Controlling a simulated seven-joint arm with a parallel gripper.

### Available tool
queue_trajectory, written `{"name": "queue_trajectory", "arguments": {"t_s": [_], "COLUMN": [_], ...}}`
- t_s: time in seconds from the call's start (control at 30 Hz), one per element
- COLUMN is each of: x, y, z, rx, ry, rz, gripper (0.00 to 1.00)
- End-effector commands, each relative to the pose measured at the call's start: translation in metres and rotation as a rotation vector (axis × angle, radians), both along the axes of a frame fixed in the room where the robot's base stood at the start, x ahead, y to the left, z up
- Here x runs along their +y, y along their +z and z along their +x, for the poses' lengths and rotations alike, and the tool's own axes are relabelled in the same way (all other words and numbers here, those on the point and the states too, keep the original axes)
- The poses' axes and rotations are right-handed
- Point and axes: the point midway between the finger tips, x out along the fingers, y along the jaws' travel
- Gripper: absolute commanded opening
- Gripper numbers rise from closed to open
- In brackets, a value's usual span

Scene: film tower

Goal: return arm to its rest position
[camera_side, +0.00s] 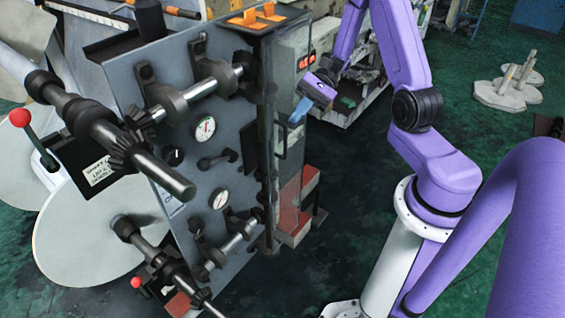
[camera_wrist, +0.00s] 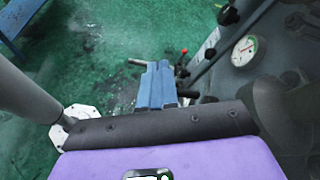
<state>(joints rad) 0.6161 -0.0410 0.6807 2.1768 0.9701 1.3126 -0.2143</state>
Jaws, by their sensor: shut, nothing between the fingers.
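My purple arm rises from its white column on the right and reaches over to the film tower. My gripper (camera_side: 299,111) has blue fingers that point down beside the tower's right side, close to a dark vertical handle (camera_side: 281,140). I cannot tell whether they touch it. In the wrist view the blue fingers of my gripper (camera_wrist: 157,86) are together, with nothing seen between them. The film tower (camera_side: 190,150) is a grey machine with a panel of shafts and round gauges. Part of its panel (camera_wrist: 285,50) shows at the right of the wrist view.
A gauge (camera_wrist: 244,51) and a red-knobbed lever (camera_wrist: 184,55) lie right of the fingers in the wrist view. Large white discs (camera_side: 95,235) stand at the left. Round pale plates (camera_side: 505,95) lie on the green floor (camera_side: 350,180), which is largely open between tower and column.

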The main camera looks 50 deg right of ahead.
Motion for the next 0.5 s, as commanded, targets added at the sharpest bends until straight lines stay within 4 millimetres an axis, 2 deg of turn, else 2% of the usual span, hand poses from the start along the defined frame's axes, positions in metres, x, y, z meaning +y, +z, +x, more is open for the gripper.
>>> {"name": "queue_trajectory", "arguments": {"t_s": [0.03, 0.2, 0.5], "x": [0.013, 0.047, 0.084], "y": [0.004, 0.014, 0.027], "z": [-0.007, -0.035, -0.089], "rx": [-0.012, -0.056, -0.195], "ry": [0.082, 0.349, 0.802], "rz": [-0.032, -0.141, -0.331], "gripper": [0.0, 0.0, 0.0]}}
